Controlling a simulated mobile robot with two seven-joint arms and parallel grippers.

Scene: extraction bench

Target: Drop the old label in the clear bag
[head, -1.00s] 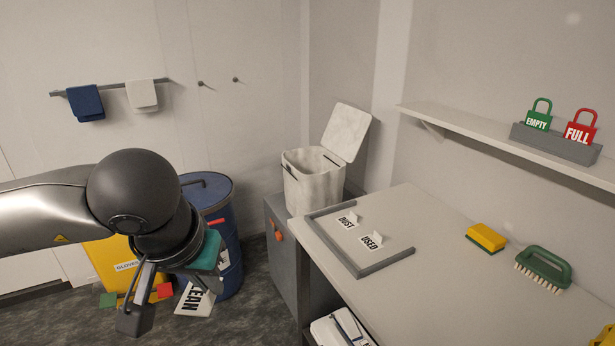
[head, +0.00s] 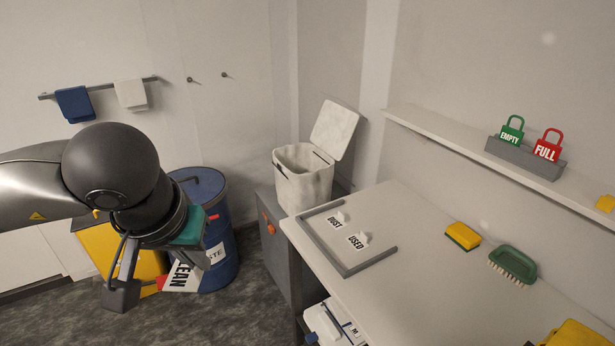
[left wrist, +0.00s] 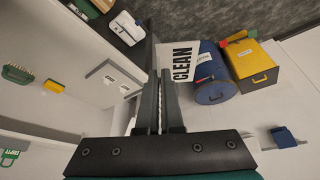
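A white label reading CLEAN (head: 184,276) hangs out below my left wrist in the head view. In the left wrist view the same label (left wrist: 181,62) sits at the tips of my left gripper (left wrist: 160,75), whose two dark fingers are close together on its edge. The label is in the air in front of the blue drum (head: 216,255). I cannot pick out a clear bag for certain; a whitish open container (head: 303,182) with a raised lid stands beyond the bench. My right gripper is not in view.
The bench (head: 400,290) bears a grey-edged tray corner (head: 347,268) with DUST and USED tags, a yellow sponge (head: 463,235) and a green brush (head: 513,264). A shelf (head: 470,145) holds EMPTY and FULL lock tags. A yellow box (head: 105,250) stands beside the drum.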

